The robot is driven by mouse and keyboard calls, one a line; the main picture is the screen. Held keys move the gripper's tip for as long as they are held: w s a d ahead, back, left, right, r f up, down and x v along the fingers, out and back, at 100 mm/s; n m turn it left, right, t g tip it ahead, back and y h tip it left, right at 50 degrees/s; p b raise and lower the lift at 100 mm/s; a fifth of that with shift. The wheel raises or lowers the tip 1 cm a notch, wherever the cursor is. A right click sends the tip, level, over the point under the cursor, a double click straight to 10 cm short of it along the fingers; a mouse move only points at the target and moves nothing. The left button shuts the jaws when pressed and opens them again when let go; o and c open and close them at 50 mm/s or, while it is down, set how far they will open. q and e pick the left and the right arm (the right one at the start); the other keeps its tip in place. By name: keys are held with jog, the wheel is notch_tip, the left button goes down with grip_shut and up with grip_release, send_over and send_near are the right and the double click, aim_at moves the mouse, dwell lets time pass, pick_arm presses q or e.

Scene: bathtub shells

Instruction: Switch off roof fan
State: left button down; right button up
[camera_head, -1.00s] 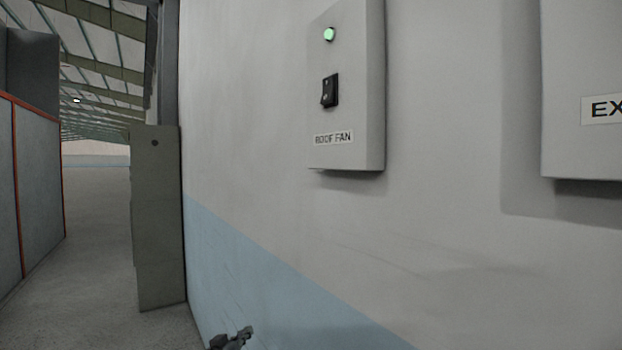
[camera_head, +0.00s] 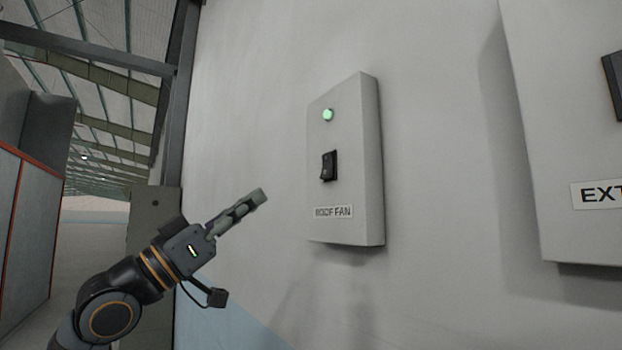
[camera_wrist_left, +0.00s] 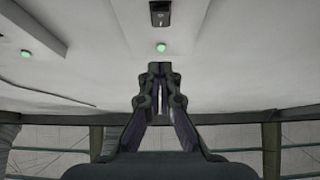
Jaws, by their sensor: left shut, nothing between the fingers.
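The roof fan box (camera_head: 345,205) is a pale grey box on the wall, with a "ROOF FAN" label below a black rocker switch (camera_head: 329,165). A green lamp (camera_head: 327,114) above the switch is lit. My left gripper (camera_head: 262,195) is shut and empty, pointing up and right, left of the box and slightly lower than the switch, apart from it. In the left wrist view, which looks upside down, the shut fingers (camera_wrist_left: 160,68) show below a lit green lamp (camera_wrist_left: 161,47) and a black switch (camera_wrist_left: 160,13). My right gripper is not in view.
A second grey box (camera_head: 560,130), its label starting "EXT", stands to the right on the same wall. Bare wall lies between the boxes. A grey cabinet-like panel (camera_head: 150,212) stands at the left, with a red-edged partition (camera_head: 25,240) farther left.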

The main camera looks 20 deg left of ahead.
aim_at(325, 166)
pick_arm(q)
jog(key=p+x, duration=0.3)
jog(key=x, duration=0.1)
jog(key=f+p+x, duration=0.1)
jog(key=p+x, duration=0.2)
jog(key=x, duration=0.1)
jog(key=p+x, duration=0.4)
jog(key=shift+w+d+f, duration=0.1)
jog(key=shift+w+d, duration=0.35)
jog(key=shift+w, duration=0.05)
jog(key=shift+w+d+f, duration=0.25)
jog(key=shift+w, duration=0.15)
jog(key=shift+f, duration=0.1)
